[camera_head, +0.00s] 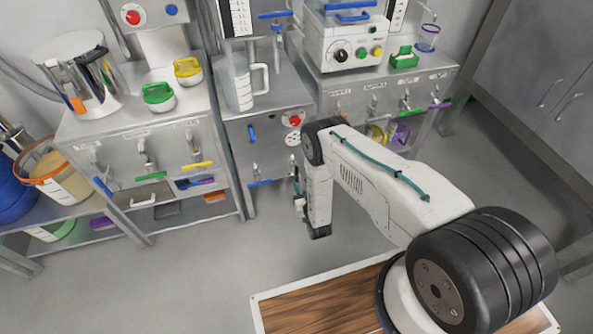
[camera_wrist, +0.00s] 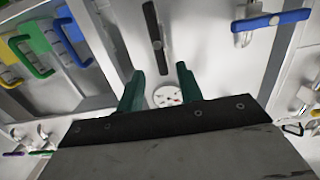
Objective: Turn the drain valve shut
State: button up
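My gripper (camera_wrist: 160,75) is open in the wrist view, with two green fingers apart and nothing between them. A metal panel lies beyond it, with a long black bar handle (camera_wrist: 154,38) just past the fingertips. A blue-handled valve (camera_wrist: 270,20) is at the upper right of that view. In the head view, the middle cabinet (camera_head: 238,150) carries valves with blue handles, one upright (camera_head: 251,133) and one level (camera_head: 260,184). My arm hides part of this cabinet and most of the gripper. I cannot tell which valve is the drain valve.
A white disc (camera_wrist: 168,96) shows between the fingers in the wrist view. In the head view, a red knob (camera_head: 294,120) is on the middle cabinet. A clear jug (camera_head: 240,85) stands on top. Cabinets with more coloured handles flank it. The floor (camera_head: 205,275) in front is clear.

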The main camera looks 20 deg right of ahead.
aim_at(297, 171)
jog(key=shift+t, duration=0.3)
jog(key=w, duration=0.5)
jog(key=w+r, duration=0.1)
jog(key=w, duration=0.2)
grip_shut()
